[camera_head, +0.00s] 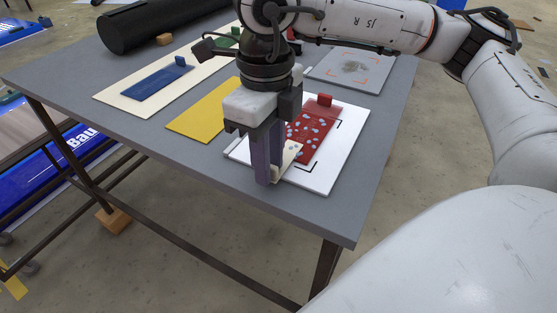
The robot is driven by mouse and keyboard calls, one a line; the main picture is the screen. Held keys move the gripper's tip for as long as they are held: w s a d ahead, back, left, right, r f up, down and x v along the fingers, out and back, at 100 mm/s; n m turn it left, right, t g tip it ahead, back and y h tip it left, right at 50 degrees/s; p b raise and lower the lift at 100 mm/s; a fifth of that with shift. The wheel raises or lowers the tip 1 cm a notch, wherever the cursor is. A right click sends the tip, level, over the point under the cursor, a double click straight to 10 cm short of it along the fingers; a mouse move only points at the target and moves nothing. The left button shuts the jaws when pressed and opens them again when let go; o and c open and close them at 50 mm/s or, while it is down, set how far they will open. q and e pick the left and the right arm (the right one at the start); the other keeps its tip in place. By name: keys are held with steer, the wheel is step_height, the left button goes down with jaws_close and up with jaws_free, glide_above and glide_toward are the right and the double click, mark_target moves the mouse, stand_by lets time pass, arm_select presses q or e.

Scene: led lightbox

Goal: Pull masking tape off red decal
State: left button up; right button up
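The red decal (318,127), speckled with pale spots, lies on a white board with black corner marks near the table's right front. A red block (325,99) sits at its far end. A beige strip (290,156), which looks like the masking tape, shows at the decal's near end, just right of my gripper fingers. My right gripper (268,180) points down over the board's near left edge. Its fingers look close together and partly overlap. I cannot tell whether they hold the strip; they hide its left part. My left gripper is out of view.
The white board (345,143) lies on a grey table (210,172). A yellow sheet (205,112), a blue panel with a block (158,84) and a black roll (150,27) lie to the left. A grey marked sheet (350,68) lies behind. The table's front left is clear.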

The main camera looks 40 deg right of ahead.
jaws_close()
steer(key=shift+r, duration=0.15)
steer(key=shift+r+p, duration=0.35)
steer(key=shift+r, duration=0.1)
steer(key=shift+r, duration=0.1)
step_height(320, 180, up, 13)
steer(key=d+p, duration=0.1)
steer(key=p, duration=0.7)
steer(key=shift+w+d, duration=0.4)
